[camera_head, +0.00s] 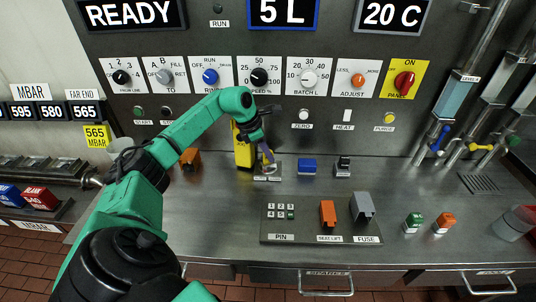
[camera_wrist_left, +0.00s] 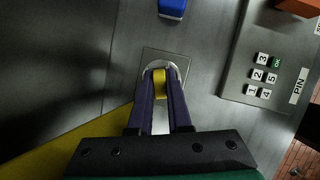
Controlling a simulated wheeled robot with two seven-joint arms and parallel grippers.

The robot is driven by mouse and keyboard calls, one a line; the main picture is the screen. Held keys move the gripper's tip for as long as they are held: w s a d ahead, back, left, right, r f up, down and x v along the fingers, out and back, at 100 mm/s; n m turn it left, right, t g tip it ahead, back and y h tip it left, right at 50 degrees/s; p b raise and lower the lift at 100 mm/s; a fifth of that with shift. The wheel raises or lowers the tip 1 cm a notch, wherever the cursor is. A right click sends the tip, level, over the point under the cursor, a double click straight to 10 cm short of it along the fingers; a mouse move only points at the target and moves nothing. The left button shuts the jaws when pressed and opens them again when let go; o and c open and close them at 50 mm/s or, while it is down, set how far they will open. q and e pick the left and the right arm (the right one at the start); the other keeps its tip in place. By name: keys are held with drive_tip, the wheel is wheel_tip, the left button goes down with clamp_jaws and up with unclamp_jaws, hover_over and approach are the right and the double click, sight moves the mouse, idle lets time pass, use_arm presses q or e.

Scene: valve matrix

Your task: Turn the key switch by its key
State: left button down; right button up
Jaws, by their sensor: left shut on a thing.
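The key switch stands on the counter on a small grey square plate (camera_wrist_left: 176,57), with a round silver collar (camera_wrist_left: 147,72) on it. A yellow key (camera_wrist_left: 160,82) rises from the collar in the left wrist view. My left gripper (camera_head: 268,160) reaches down to the switch in the head view. In the left wrist view its two purple fingers (camera_wrist_left: 160,90) are shut on the key, one on each side. The fingers hide part of the key and collar. My right gripper is in neither view.
A tall yellow box (camera_head: 243,153) stands close behind and left of the gripper. A blue block (camera_head: 307,166) and a dark switch (camera_head: 343,166) stand to the right. A panel with PIN keys (camera_head: 281,211) and orange and grey levers lies in front.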

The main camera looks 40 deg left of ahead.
use_arm(q)
drive_tip(key=m, duration=0.2)
drive_tip(key=shift+r+m+g+h, duration=0.15)
drive_tip(key=shift+m+g+h, duration=0.15)
drive_tip(key=shift+m+h, duration=0.1)
drive_tip(key=shift+m+g, duration=0.4)
drive_tip(key=shift+m, duration=0.6)
drive_tip(key=c, duration=0.8)
unclamp_jaws()
drive_tip(key=shift+o, duration=0.2)
drive_tip(key=shift+h, duration=0.3)
